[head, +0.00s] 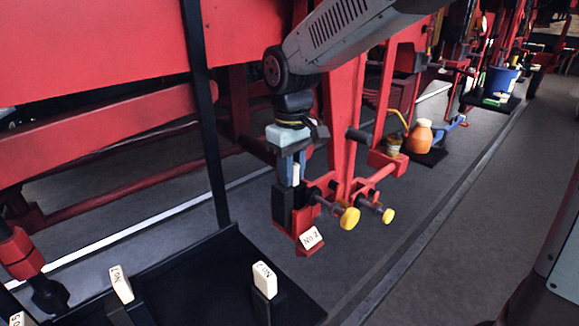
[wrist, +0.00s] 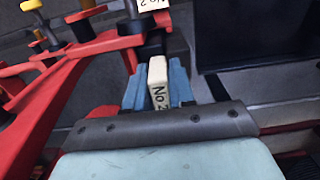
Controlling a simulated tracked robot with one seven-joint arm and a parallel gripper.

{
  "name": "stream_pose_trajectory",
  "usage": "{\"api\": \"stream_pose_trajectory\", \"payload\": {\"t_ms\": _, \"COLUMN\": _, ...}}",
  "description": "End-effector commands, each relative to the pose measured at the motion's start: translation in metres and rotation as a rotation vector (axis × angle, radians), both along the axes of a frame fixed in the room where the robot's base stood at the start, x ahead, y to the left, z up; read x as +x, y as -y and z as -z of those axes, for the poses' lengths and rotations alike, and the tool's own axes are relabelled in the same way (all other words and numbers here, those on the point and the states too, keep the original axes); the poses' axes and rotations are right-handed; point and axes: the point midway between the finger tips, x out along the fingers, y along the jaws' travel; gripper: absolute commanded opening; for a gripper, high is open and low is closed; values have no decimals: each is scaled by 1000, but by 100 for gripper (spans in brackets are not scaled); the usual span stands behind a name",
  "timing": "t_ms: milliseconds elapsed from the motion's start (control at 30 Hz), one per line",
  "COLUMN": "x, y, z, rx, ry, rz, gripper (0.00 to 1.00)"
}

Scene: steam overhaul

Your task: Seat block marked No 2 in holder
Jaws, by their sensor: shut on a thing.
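My gripper (head: 293,180) points down and is shut on a white block (head: 296,173). In the wrist view, the block (wrist: 158,82) sits between my two blue-grey fingers (wrist: 157,88), its marking reading "No 2", partly cut off by my gripper's body. The dark upright holder (head: 281,207) is at my fingertips, on a red bracket with a white plate (head: 310,237) marked "No 2". The plate also shows at the top of the wrist view (wrist: 152,4). The block's lower end is hidden, so I cannot tell whether it is inside the holder.
Two yellow-ended screws (head: 349,218) (head: 388,215) stick out right of the holder. Other marked white blocks (head: 120,284) (head: 264,280) stand on a black tray (head: 215,252). A dark post (head: 205,110) rises left of my arm. An orange jug (head: 419,137) stands farther back.

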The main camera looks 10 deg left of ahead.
Motion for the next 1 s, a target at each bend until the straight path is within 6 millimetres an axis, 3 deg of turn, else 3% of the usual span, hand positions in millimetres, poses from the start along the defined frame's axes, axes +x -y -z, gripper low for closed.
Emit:
{"api": "stream_pose_trajectory", "payload": {"t_ms": 800, "x": 0, "y": -1, "z": 24, "rx": 0, "ry": 0, "rz": -1, "gripper": 0}}
{"api": "stream_pose_trajectory", "payload": {"t_ms": 833, "x": 0, "y": -1, "z": 24, "rx": 1, "ry": 1, "rz": -1, "gripper": 26}}
{"api": "stream_pose_trajectory", "payload": {"t_ms": 1000, "x": 0, "y": 0, "z": 24, "rx": 0, "ry": 0, "rz": -1, "gripper": 42}}
